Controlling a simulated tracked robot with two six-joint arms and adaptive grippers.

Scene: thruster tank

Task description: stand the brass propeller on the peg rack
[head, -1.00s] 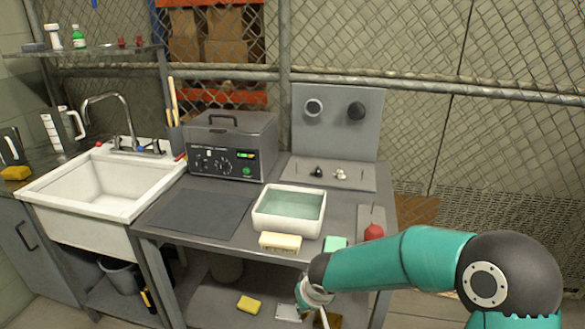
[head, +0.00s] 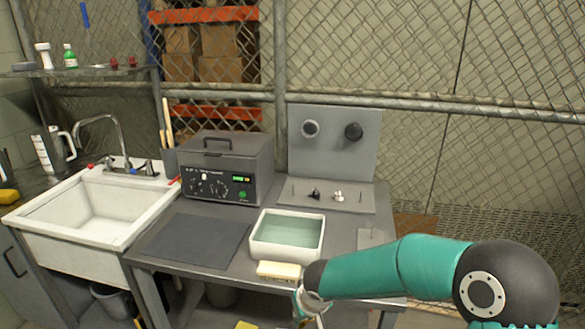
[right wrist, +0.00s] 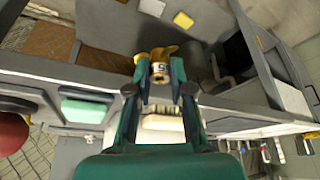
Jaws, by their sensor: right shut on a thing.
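The brass propeller (right wrist: 156,60) shows in the right wrist view between the fingertips of my right gripper (right wrist: 160,88), which is shut on its hub. In the head view my right gripper (head: 310,302) is low at the front edge of the bench, and the propeller is out of sight there. The peg rack (head: 300,191) is a grey base with upright pegs at the back right of the bench. A small black propeller (head: 314,194) and a white one (head: 338,196) are on it. My left gripper is not in view.
A white tub of liquid (head: 262,247) and a cream brush (head: 279,270) lie between my gripper and the rack. A grey upright panel (head: 335,155) stands behind the rack. A grey machine (head: 225,165) is left of it. The dark mat (head: 190,240) is bare.

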